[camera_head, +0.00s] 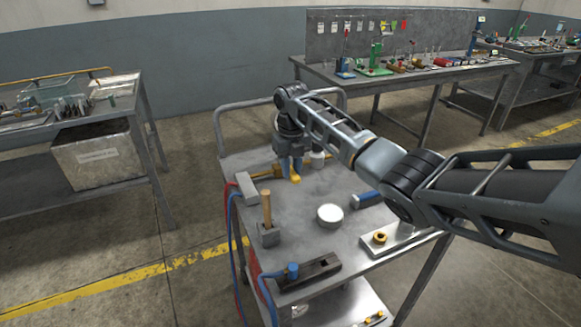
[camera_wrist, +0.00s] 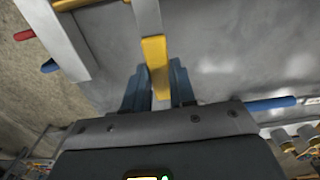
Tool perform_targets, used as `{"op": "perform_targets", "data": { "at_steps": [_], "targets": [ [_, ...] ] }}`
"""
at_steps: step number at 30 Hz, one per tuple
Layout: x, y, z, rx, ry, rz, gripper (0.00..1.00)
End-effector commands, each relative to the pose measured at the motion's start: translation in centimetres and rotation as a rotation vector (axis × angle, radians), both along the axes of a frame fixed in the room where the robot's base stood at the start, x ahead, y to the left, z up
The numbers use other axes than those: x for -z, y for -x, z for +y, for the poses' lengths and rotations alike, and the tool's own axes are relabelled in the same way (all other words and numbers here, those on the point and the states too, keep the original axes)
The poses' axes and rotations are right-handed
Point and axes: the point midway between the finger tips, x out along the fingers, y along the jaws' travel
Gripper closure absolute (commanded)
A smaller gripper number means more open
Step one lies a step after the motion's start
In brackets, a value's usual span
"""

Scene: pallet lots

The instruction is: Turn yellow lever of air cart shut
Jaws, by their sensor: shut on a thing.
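The air cart's grey top (camera_head: 300,215) stands in front of me. Near its back edge my gripper (camera_head: 291,166) points down, shut on the yellow lever (camera_head: 295,179). In the wrist view the lever (camera_wrist: 155,52) runs between the two blue fingers of my gripper (camera_wrist: 157,82) and sticks out past their tips. Part of the lever is hidden between the fingers. A brass-coloured pipe (camera_head: 262,174) lies just left of the lever, beside a grey block (camera_head: 246,186) with red and blue hoses.
A wooden-handled tool (camera_head: 267,212), a white round lid (camera_head: 330,214), a dark vise-like block (camera_head: 310,272) and a blue cylinder (camera_head: 365,199) sit on the cart. Workbenches stand left and behind.

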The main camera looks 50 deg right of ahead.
Motion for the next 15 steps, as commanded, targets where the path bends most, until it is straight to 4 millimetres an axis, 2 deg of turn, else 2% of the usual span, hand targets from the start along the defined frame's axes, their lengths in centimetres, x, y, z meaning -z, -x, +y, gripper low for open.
{"op": "perform_targets", "data": {
  "at_steps": [14, 15],
  "targets": [
    [-0.08, -0.02, -0.14, -0.015, 0.003, -0.002, 1.0],
    [-0.09, -0.01, -0.15, -0.015, 0.003, -0.002, 0.72]
  ]
}}
